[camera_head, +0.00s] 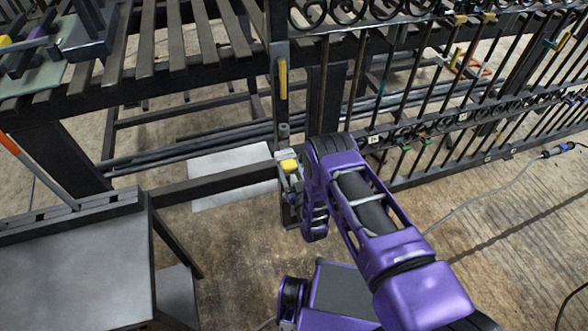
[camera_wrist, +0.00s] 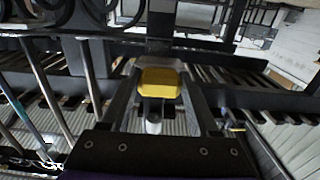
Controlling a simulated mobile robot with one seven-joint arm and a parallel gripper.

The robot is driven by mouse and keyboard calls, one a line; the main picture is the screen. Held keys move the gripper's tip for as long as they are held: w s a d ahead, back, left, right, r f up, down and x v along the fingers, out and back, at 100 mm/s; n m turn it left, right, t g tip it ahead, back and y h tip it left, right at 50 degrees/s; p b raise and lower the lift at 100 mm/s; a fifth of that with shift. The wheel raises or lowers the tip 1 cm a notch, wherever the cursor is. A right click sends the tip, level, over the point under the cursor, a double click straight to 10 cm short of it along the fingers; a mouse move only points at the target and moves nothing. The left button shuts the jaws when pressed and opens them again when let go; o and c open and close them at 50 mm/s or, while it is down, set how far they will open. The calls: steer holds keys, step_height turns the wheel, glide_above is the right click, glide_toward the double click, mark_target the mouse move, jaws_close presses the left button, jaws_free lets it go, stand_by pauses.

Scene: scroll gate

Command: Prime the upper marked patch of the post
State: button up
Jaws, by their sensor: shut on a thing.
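The dark upright post (camera_head: 279,112) stands at the left end of the scroll gate. A yellow upright strip (camera_head: 282,78) is on its upper part; I take it to be the upper marked patch. My gripper (camera_head: 289,172) is low at the post, below the strip and apart from it. It is shut on a yellow-ended tool (camera_head: 288,165). In the wrist view the tool's yellow block (camera_wrist: 160,82) sits between the two dark fingers, with a dark and whitish part below it. My arm and gripper hide the lower post. I cannot tell whether the tool touches the post.
The scroll gate (camera_head: 450,110) with dark bars and small coloured clips runs off to the right. A slatted bench (camera_head: 150,65) stands at the back left. A grey-topped table (camera_head: 75,265) is at the front left. A pale sheet (camera_head: 232,170) lies on the floor. A cable (camera_head: 480,198) crosses the right floor.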

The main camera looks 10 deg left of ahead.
mark_target(279, 161)
steer(key=shift+s+a+r, duration=0.35)
steer(key=shift+s+a, duration=0.05)
steer(key=shift+a, duration=0.2)
steer(key=shift+s+a+r, duration=0.35)
steer(key=shift+a, duration=0.25)
steer(key=shift+w+d, duration=0.75)
steer(key=shift+d, duration=0.35)
steer(key=shift+w+d+r, duration=0.3)
steer(key=shift+d+r, duration=0.3)
steer(key=shift+d, duration=0.15)
steer(key=shift+s+a, duration=0.35)
steer(key=shift+a, duration=0.3)
steer(key=shift+s+a, duration=0.3)
steer(key=shift+a, duration=0.3)
steer(key=shift+s+a, duration=0.35)
steer(key=shift+a, duration=0.3)
steer(key=shift+r, duration=0.1)
